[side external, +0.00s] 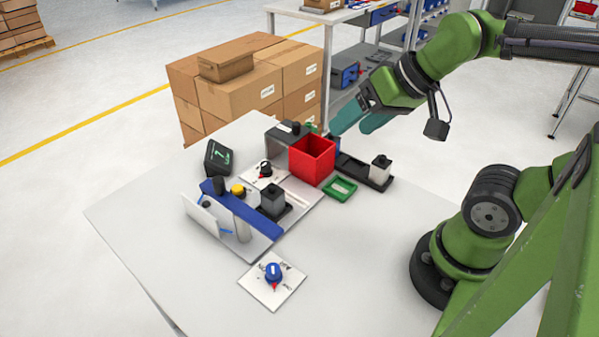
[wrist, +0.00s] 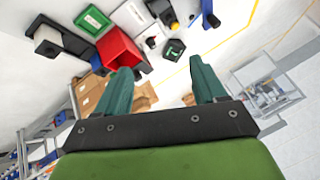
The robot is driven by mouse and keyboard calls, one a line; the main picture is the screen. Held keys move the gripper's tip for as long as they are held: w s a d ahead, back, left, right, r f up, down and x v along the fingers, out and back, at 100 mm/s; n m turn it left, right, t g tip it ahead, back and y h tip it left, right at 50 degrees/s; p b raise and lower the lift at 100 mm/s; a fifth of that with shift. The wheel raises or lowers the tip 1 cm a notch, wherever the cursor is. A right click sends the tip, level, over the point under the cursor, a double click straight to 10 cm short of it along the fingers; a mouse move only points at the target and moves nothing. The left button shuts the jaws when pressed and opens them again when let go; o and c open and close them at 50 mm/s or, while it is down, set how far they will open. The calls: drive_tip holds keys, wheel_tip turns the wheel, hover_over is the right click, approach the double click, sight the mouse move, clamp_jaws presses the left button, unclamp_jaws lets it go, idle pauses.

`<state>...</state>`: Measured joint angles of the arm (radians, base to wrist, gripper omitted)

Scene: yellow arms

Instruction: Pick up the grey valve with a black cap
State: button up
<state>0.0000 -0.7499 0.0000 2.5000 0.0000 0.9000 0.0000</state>
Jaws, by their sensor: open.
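My gripper (side external: 361,121) is raised above the table's far side, behind the red bin. In the wrist view my gripper (wrist: 163,80) is open, with nothing between its teal fingers.
A red bin (side external: 312,160) and a green tray (side external: 341,188) stand between the two capped blocks. A black knob on a white plate (side external: 265,170), a blue rack (side external: 257,237) and a blue knob (side external: 273,271) are nearby. The table's front left is clear.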

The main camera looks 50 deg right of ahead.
drive_tip(key=n+g+h, duration=0.2)
drive_tip(key=n+g, duration=0.2)
drive_tip(key=g, duration=0.3)
hover_over(272, 190)
wheel_tip(272, 190, down, 5)
drive_tip(key=f, duration=1.6)
drive_tip(key=shift+w+d+f, duration=0.25)
drive_tip(key=shift+w+d, duration=0.05)
drive_tip(key=c, duration=1.2)
